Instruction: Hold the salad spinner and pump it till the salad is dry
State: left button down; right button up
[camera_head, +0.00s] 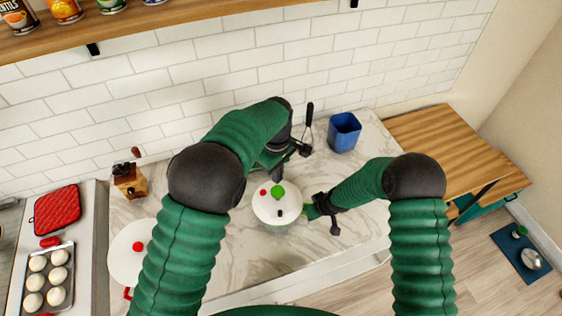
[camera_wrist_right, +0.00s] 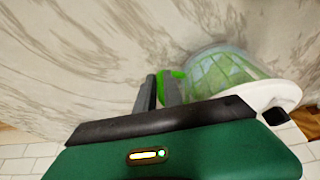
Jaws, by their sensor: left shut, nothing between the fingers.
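The salad spinner (camera_head: 276,210) stands on the marble counter, with a white lid, a green knob (camera_head: 278,191) and a small red button. In the right wrist view, its clear bowl (camera_wrist_right: 222,72) shows green salad inside. My left gripper (camera_head: 279,177) is shut and empty, just above and behind the green knob; I cannot tell whether it touches it. My right gripper (camera_head: 308,211) is at the spinner's right side. In the right wrist view, its fingers (camera_wrist_right: 160,88) are close together on the green side handle (camera_wrist_right: 178,74). How dry the salad is cannot be seen.
A blue container (camera_head: 344,132) and an upright black-handled utensil (camera_head: 308,118) stand behind. A bun tray (camera_head: 48,280) is farther left.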

jog(key=o, duration=0.5)
jog(key=shift+r, duration=0.1)
